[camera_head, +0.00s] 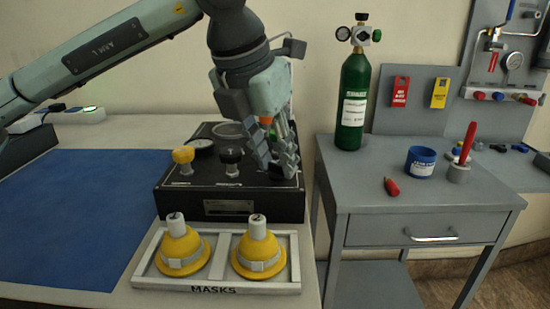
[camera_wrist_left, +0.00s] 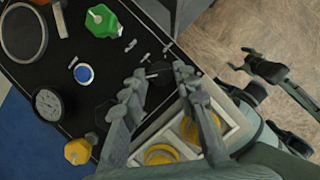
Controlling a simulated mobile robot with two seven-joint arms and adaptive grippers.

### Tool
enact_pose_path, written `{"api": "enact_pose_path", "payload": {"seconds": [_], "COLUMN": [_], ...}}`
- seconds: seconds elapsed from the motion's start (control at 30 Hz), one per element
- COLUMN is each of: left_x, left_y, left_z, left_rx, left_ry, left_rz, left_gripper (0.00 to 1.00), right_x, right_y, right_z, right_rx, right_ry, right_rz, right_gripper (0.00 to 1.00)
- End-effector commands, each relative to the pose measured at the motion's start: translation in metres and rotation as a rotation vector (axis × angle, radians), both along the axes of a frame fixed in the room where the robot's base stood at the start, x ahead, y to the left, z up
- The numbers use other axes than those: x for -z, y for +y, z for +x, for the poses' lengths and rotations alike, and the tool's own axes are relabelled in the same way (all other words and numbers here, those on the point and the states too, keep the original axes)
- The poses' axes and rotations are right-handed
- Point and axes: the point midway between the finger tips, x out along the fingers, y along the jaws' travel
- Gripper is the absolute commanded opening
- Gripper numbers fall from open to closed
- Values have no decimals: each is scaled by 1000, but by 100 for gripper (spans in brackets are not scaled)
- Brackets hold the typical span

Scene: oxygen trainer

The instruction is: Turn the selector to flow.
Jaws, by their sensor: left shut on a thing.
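The black trainer box (camera_head: 230,208) stands on the bench with a yellow knob (camera_head: 183,158), a black knob (camera_head: 231,158) and a gauge on top. My left gripper (camera_head: 277,170) reaches down to the right part of its panel. In the left wrist view, the left fingertips (camera_wrist_left: 163,72) are shut on a small dark knob (camera_wrist_left: 158,69), which appears to be the selector. Short pale label marks lie around it. The fingers cover much of it, so its pointing direction is unclear. A dark gripper (camera_wrist_left: 240,70), apparently my right one, hangs over the floor, its opening unclear.
A mask tray (camera_head: 215,285) with two yellow masks sits in front of the box. The panel also has a green knob (camera_wrist_left: 103,20) and blue button (camera_wrist_left: 83,73). A grey side table (camera_head: 435,190) with a green cylinder (camera_head: 351,90) stands right. A blue mat (camera_head: 70,215) lies left.

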Motion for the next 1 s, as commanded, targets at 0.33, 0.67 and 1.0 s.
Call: {"api": "enact_pose_path", "payload": {"seconds": [0.33,0.67,1.0], "left_x": [2,0,-2], "left_y": [2,3,4], "left_z": [3,5,8], "left_rx": [265,575,832], "left_ry": [0,1,0], "left_rz": [-4,-5,-4], "left_gripper": [0,0,0], "right_x": [-40,-52,-42], "right_y": [-1,-1,-2], "right_z": [-2,-4,-1], "right_rx": [-1,1,0], "right_ry": [-26,-29,-23], "right_rz": [-21,-26,-23], "right_gripper": [67,67,67]}}
